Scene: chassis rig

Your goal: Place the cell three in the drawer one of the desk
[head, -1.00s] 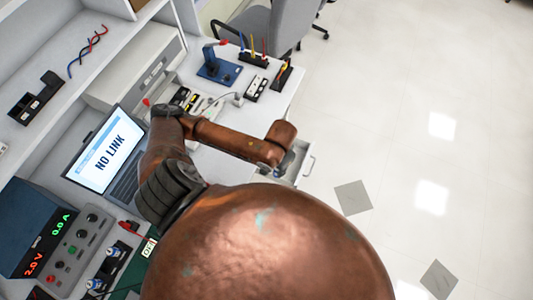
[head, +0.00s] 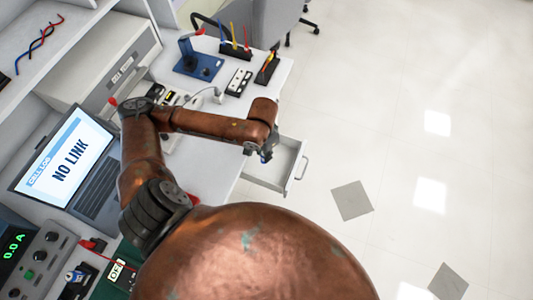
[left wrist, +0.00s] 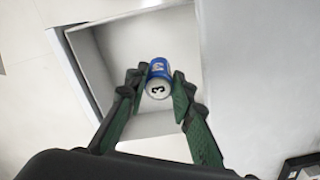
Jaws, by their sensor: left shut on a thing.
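The cell three (left wrist: 158,80) is a small blue can-like cell with a white end marked "3". It is held between the dark green fingers of my left gripper (head: 266,154), which is shut on it. The open drawer (head: 284,168) sticks out from the right side of the white desk (head: 205,170). In the left wrist view the cell shows in front of the drawer's pale, empty inside (left wrist: 120,50); its exact height over the drawer floor cannot be told. The cell is hidden in the head view. My right gripper is not in view.
A laptop (head: 72,160) reading "NO LINK" and a power supply (head: 28,255) stand at the left. A blue stand (head: 198,65), a white socket block (head: 238,82) and tool racks sit at the desk's far end. Open floor lies to the right.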

